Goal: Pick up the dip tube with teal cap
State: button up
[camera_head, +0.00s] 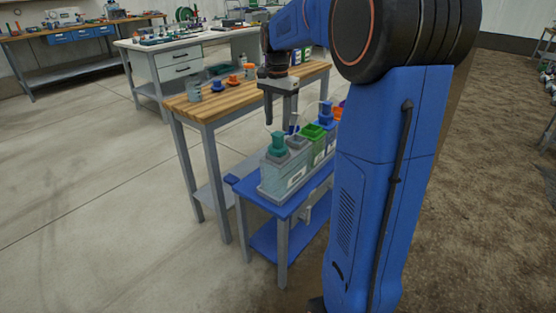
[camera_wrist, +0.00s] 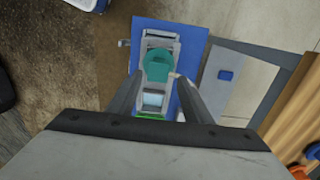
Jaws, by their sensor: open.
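The dip tube with teal cap (camera_head: 278,143) stands upright in the nearest tank (camera_head: 285,173) of a row on the blue stand (camera_head: 263,201). Its teal cap also shows in the wrist view (camera_wrist: 158,65), beyond my fingertips and roughly between their lines. The tube below the cap is hidden inside the tank. My gripper (camera_head: 280,122) points down, open and empty, above the row of tanks and apart from the cap. Its two fingers also show in the wrist view (camera_wrist: 157,80).
A green container (camera_head: 312,131) and a blue cap (camera_head: 326,110) stand farther along the row. A wooden-topped bench (camera_head: 232,96) with cups and orange and blue caps is just behind. Open concrete floor lies left.

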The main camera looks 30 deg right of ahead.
aim_at(278, 133)
jog(key=shift+s+f, duration=0.2)
jog(key=shift+f, duration=2.75)
grip_shut()
